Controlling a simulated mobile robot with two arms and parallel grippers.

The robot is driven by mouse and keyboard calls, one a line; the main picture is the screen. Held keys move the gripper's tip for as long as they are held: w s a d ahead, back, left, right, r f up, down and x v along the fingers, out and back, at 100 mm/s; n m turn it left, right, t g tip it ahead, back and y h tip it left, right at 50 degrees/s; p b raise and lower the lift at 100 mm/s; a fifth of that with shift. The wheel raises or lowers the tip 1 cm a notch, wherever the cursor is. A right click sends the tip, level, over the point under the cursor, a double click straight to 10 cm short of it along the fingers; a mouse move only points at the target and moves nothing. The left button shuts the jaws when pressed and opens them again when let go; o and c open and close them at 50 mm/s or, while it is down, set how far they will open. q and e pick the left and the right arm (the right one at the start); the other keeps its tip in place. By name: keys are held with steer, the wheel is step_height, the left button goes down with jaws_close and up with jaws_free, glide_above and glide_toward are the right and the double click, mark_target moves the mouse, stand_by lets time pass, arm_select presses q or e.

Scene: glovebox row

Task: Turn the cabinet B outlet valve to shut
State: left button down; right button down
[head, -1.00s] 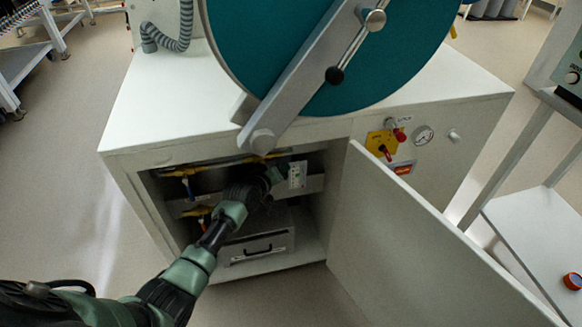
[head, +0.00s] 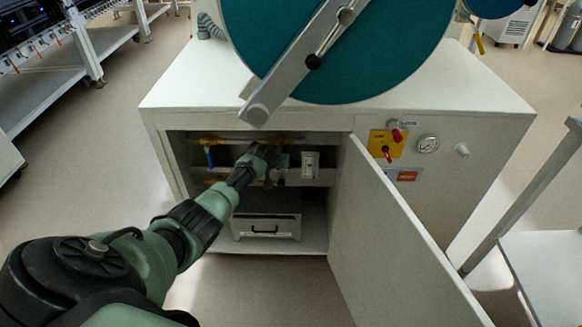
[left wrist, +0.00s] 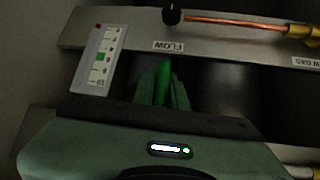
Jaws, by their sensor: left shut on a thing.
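My left arm reaches through the open door into the lower cabinet (head: 160,125), and its gripper (head: 274,164) is among the pipework there. In the left wrist view the gripper (left wrist: 165,95) is shut on a bright green handle (left wrist: 163,80), which stands up between the fingers. Its lower part is hidden by the gripper, and no label naming it as the outlet valve can be read. A blue valve handle (head: 208,156) hangs from a yellow pipe on the left inside the cabinet. My right gripper is out of view.
The cabinet door (head: 390,240) stands open to the right of my arm. A small indicator panel (left wrist: 98,60), a FLOW label (left wrist: 168,46) and a black knob (left wrist: 172,14) are close to the gripper. A drawer-like box (head: 265,226) sits below. Outside is a red handle (head: 387,153) on yellow.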

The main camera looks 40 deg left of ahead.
arm_select(q)
steer(key=shift+s+a, duration=0.1)
steer(key=shift+a, duration=0.1)
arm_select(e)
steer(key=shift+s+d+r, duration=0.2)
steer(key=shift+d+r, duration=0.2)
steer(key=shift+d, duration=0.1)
arm_select(q)
steer(key=c, duration=1.4)
jaws_free()
steer(key=shift+c, duration=0.2)
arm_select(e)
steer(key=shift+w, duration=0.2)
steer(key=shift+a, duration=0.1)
